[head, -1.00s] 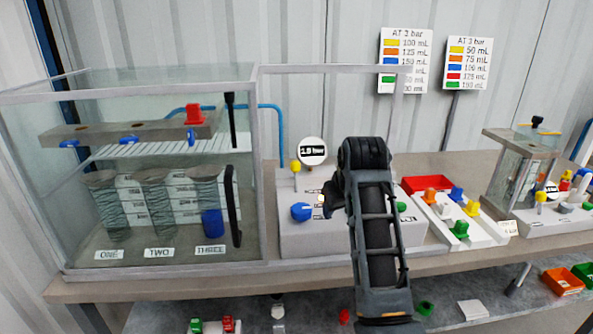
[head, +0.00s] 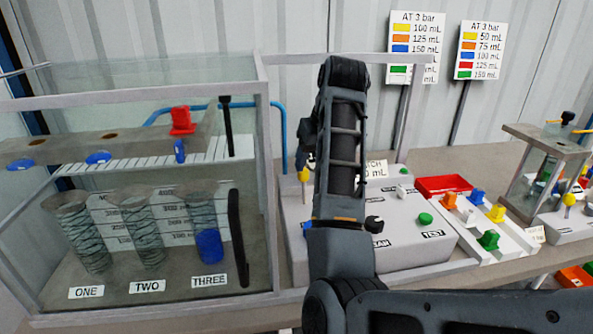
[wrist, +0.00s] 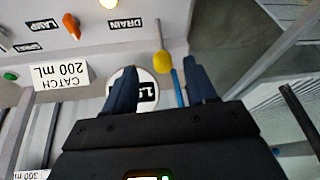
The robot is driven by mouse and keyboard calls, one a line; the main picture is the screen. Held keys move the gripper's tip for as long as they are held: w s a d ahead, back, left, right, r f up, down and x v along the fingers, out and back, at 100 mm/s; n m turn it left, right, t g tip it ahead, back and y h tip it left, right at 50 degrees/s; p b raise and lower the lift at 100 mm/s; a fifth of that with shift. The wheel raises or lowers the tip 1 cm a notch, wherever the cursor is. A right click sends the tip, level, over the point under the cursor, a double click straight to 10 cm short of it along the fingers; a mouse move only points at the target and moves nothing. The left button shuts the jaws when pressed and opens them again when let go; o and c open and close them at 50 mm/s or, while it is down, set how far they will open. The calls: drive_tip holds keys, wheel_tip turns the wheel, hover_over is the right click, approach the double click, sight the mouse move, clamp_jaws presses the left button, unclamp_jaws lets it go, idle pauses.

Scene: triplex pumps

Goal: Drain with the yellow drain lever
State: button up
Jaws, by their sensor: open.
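The yellow drain lever (head: 304,175) stands at the back left of the grey control box (head: 400,245). In the wrist view its yellow knob (wrist: 160,62) shows near the DRAIN label (wrist: 125,23). My gripper (wrist: 158,68) is open and empty. Its two dark fingers appear on either side of the knob in the wrist view, but I cannot tell whether they are level with it. In the head view my gripper (head: 304,148) is just above the lever, partly hidden by my arm. I see no contact.
A glass tank (head: 268,180) with several mesh cylinders stands close on the left. An orange knob (wrist: 71,25) and a CATCH 200 mL card (wrist: 62,76) are near the lever. A white tray with colored pieces (head: 515,243) lies to the right.

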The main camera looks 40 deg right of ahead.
sight(306, 179)
drive_tip(key=shift+w+p+x, duration=0.2)
drive_tip(key=shift+p+x, duration=0.2)
drive_tip(key=shift+x, duration=3.6)
drive_tip(key=shift+r, duration=0.1)
clamp_jaws()
